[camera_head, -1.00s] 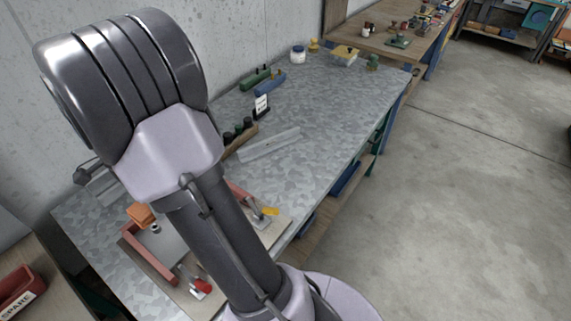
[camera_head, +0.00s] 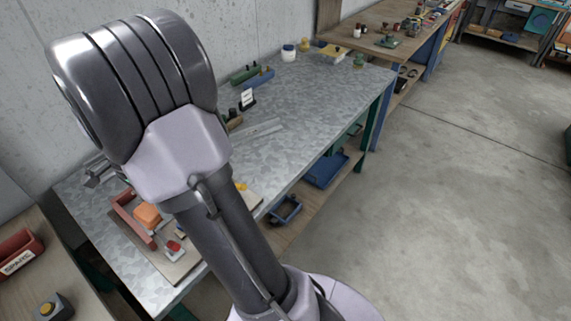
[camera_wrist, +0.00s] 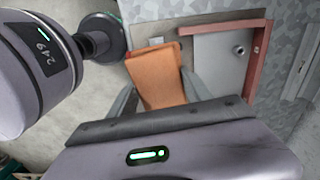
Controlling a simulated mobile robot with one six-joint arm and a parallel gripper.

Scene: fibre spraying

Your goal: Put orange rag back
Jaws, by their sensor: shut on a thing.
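The orange rag (camera_wrist: 155,76) is between the two fingers of my gripper (camera_wrist: 160,98) in the wrist view, and the fingers are shut on it. In the head view the orange rag (camera_head: 147,215) shows as a small orange block by the red-brown frame on the table, left of my arm. My arm hides most of the area around it, and the gripper itself is hidden there. I cannot tell whether the rag touches the surface below.
A board with a red-brown angled frame (camera_wrist: 257,60) and a grey plate (camera_wrist: 215,60) lies close by. A red-handled clamp (camera_head: 174,248) stands at the board's front. The metal table (camera_head: 310,95) is largely clear towards the back. A red SPARE bin (camera_head: 18,252) is at left.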

